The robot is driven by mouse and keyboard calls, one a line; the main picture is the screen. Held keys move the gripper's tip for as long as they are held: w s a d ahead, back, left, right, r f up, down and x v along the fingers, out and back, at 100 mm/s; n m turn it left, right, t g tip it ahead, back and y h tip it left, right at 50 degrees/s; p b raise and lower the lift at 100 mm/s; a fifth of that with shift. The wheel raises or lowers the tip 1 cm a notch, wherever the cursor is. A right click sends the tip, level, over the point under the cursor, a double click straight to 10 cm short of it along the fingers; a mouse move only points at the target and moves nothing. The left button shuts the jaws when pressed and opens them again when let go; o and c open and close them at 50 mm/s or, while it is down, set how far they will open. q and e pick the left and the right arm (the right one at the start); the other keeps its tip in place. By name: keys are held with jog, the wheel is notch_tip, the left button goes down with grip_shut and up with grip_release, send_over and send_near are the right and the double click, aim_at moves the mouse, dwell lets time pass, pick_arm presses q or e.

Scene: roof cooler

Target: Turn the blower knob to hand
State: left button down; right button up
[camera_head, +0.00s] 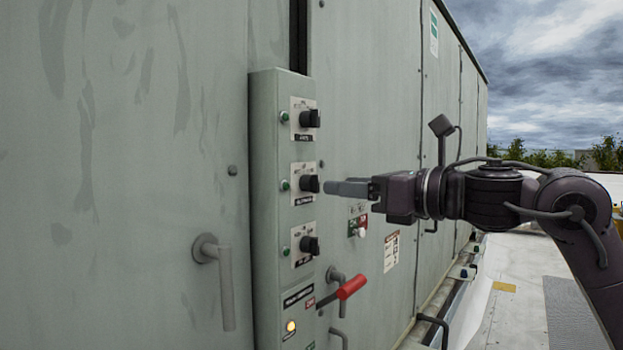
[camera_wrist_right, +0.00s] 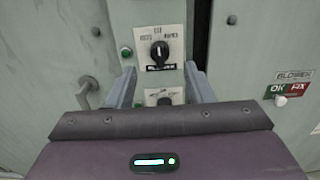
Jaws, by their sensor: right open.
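The blower knob (camera_head: 308,184) is the middle of three black knobs on the grey-green control box. Contact is not visible. My left gripper is out of view.
An upper knob (camera_head: 310,118) and a lower knob (camera_head: 309,245) share the box (camera_head: 265,200), with green lamps beside the knobs. A red-handled lever (camera_head: 350,287) sticks out below right. A grey door handle (camera_head: 222,275) is at left. Open roof lies to the right.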

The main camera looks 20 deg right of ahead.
aim_at(319, 184)
jog(key=x, duration=0.1)
jog(key=p+x, duration=0.1)
jog(key=shift+w+a+r, duration=0.2)
jog(key=shift+a+r, duration=0.05)
jog(key=p+x, duration=0.1)
jog(key=x, duration=0.1)
jog(key=shift+w+a+f, duration=0.15)
jog(key=shift+w+a, duration=0.05)
jog(key=shift+w, duration=0.05)
jog(key=shift+w+a+f, duration=0.1)
jog(key=shift+w+a, duration=0.1)
jog(key=shift+w, duration=0.1)
jog(key=c, duration=1)
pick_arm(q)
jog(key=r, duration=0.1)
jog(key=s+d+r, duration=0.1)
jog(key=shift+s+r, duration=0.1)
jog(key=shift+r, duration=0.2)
